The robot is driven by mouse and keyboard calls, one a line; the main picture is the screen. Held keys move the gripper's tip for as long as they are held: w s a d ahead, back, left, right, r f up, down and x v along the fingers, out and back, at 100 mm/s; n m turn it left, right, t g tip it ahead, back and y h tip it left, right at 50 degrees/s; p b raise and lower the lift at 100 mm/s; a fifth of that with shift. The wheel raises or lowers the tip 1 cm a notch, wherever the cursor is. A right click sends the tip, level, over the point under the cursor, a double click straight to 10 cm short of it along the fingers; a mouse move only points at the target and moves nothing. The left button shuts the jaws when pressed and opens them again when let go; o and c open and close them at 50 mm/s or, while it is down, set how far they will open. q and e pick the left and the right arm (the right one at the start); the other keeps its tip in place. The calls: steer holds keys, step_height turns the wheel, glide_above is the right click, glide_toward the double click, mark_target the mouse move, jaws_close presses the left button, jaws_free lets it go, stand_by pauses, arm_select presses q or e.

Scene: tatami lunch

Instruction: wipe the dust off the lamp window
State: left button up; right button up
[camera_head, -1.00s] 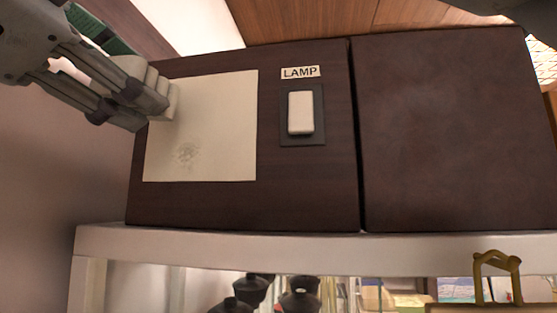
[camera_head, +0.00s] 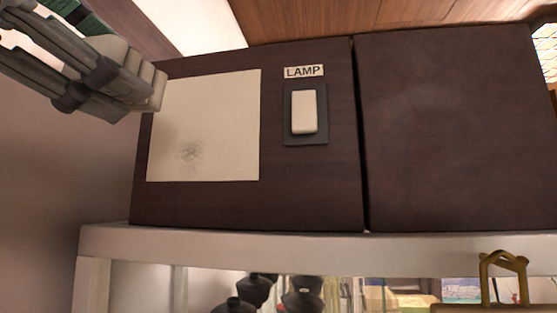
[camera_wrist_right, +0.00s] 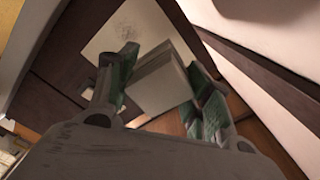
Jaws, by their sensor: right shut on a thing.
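The lamp window (camera_head: 225,125) is a pale cream square on the dark wood panel, left of the LAMP label. A grey dust smudge (camera_head: 190,152) shows in its lower left part; it also shows in the wrist view (camera_wrist_right: 121,28). My right gripper (camera_head: 124,93) is at the upper left of the head view, shut on a pale layered block (camera_head: 151,85). In the wrist view this block (camera_wrist_right: 160,78) sits between the green-padded fingers. The block overlaps the window's upper left edge in the head view; I cannot tell whether they touch. My left gripper is out of view.
A white rocker switch (camera_head: 304,111) on a dark plate sits right of the window, under the LAMP label (camera_head: 304,71). A plain dark panel (camera_head: 450,130) adjoins at right. A pale ledge (camera_head: 230,245) runs below, with dark bottles (camera_head: 255,290) under it.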

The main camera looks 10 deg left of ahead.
steer(key=shift+s+a, duration=0.1)
steer(key=shift+s, duration=1.1)
steer(key=shift+f, duration=0.15)
steer(key=shift+f+b, duration=1.85)
steer(key=shift+b, duration=0.25)
